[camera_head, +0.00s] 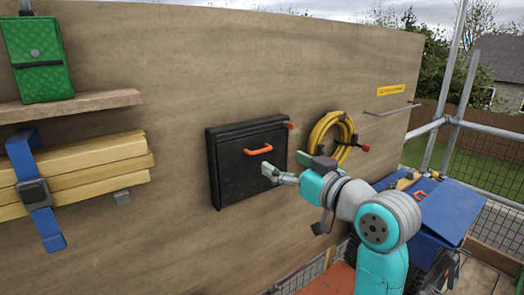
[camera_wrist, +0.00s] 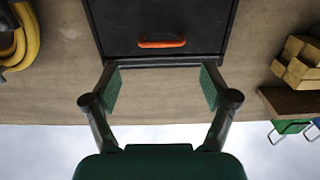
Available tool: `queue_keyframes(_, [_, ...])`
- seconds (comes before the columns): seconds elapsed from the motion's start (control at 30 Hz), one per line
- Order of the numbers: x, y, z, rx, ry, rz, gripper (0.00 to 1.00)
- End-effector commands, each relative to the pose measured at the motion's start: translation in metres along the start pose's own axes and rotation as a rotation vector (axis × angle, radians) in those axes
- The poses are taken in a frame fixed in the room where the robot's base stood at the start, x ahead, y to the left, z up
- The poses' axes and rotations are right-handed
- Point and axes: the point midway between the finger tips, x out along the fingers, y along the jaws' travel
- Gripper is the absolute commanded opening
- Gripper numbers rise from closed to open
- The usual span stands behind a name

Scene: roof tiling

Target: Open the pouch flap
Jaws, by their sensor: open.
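A black box (camera_head: 235,180) with an orange handle (camera_head: 258,150) hangs on the wooden wall, its front panel shut. A green quilted case (camera_head: 38,55) with a dark band across it stands on a shelf at the upper left; it may be the pouch, but I cannot tell for sure. My gripper (camera_head: 283,163) is open and empty in front of the right side of the black box. In the wrist view, the fingers (camera_wrist: 160,85) are spread apart below the box's lower-pictured edge, with the orange handle (camera_wrist: 162,43) beyond them. I see nothing between the fingers.
A coiled yellow hose (camera_head: 325,138) hangs right of the box. Wooden boards (camera_head: 95,165) are held by a blue strap (camera_head: 30,180) at the left, under the shelf (camera_head: 80,108). A blue case (camera_head: 450,215) and metal scaffold rails stand at the right.

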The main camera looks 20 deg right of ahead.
Motion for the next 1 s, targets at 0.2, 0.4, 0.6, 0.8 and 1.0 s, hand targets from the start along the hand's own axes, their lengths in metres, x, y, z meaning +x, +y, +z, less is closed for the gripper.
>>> queue_keyframes(0.2, [0.041,-0.001,0.000,0.000,-0.001,-0.002,0.85])
queue_keyframes(0.4, [0.070,-0.001,0.000,0.000,0.000,-0.001,0.85])
queue_keyframes(0.6, [0.084,-0.001,0.000,0.000,0.000,-0.001,0.85])
queue_keyframes(0.8, [0.087,-0.001,0.000,0.000,0.001,0.000,0.85])
queue_keyframes(1.0, [0.086,0.000,0.000,0.000,0.001,0.000,0.65])
